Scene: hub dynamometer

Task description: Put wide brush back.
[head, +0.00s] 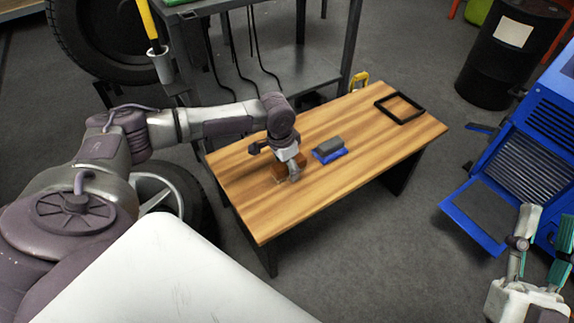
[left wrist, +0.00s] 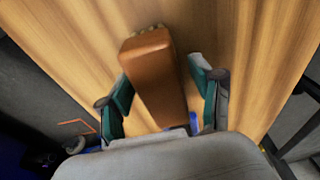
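A brown block-shaped brush (left wrist: 155,75) with pale bristle tips at its far edge lies on the wooden table; I take it as the wide brush. In the head view the brush (head: 279,172) is partly hidden by my left gripper (head: 287,168). In the left wrist view my left gripper (left wrist: 163,95) is open, with the brush between its fingers. The left finger is close to the brush, and a gap shows at the right finger. My right gripper (head: 541,240) is open and empty at the lower right.
A blue-and-grey block (head: 328,150) lies right of the brush on the wooden table (head: 340,185). An empty black square frame (head: 400,107) lies at the table's far right. A blue machine (head: 545,130) stands at the right, a black drum (head: 505,60) behind. A metal bench (head: 340,60) stands behind the table.

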